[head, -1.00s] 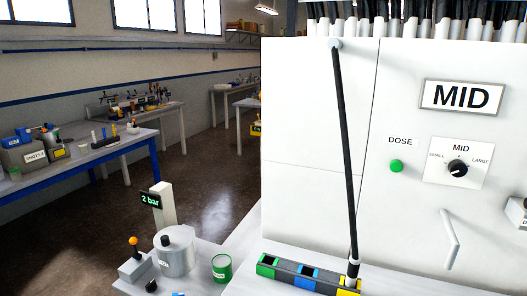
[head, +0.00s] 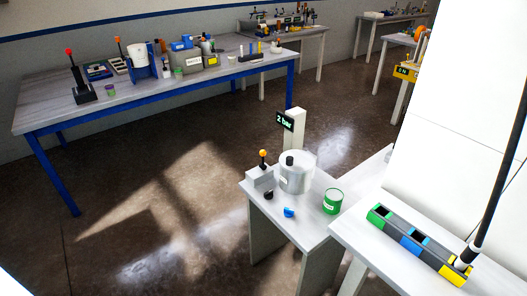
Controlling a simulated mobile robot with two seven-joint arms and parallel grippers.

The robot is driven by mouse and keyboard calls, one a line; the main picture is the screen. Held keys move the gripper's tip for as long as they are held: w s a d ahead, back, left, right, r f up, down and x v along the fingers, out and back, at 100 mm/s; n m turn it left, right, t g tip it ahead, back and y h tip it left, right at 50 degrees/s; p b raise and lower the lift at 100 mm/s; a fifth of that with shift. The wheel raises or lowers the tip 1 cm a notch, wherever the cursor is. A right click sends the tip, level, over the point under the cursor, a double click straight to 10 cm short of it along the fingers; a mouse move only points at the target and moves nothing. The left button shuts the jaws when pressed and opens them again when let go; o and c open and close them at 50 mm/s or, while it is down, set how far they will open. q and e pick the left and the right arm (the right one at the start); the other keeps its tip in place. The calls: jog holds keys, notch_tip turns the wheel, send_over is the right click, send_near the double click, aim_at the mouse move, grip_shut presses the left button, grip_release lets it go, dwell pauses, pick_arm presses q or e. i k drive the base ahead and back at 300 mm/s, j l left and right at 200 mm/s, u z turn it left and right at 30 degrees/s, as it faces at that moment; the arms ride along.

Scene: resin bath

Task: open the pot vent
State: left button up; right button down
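The pressure pot (head: 297,178) is a silver cylinder with a black knob (head: 290,161) on its lid. It stands on a small white table. A grey box with an orange-ball lever (head: 263,158) stands at its left, the lever upright. A small black knob-like part (head: 268,195) and a blue one (head: 289,212) sit in front of the pot. I cannot tell which part is the vent. A post behind carries a display (head: 286,121) reading "2 bar". Neither of my grippers is in view.
A green can (head: 332,201) stands right of the pot. The white bench at right holds a rack (head: 409,240) with green, blue and yellow sections and a black hose or rod. A blue-legged workbench (head: 150,112) stands behind. The floor at left is clear.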

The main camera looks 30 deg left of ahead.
aim_at(262, 153)
jog(key=i+j+z, duration=0.1)
jog(key=j, duration=0.25)
jog(key=i+j, duration=0.25)
jog(key=i+j+z, duration=0.15)
jog(key=j, duration=0.35)
jog(key=i+j+z, duration=0.1)
jog(key=j, duration=0.25)
jog(key=i+j+z, duration=0.1)
jog(key=i+j, duration=0.15)
jog(key=j, duration=0.15)
jog(key=i+j, duration=0.1)
jog(key=j, duration=0.35)
jog(key=i+j+z, duration=0.15)
jog(key=j, duration=0.25)
jog(key=i+j+z, duration=0.1)
jog(key=j, duration=0.3)
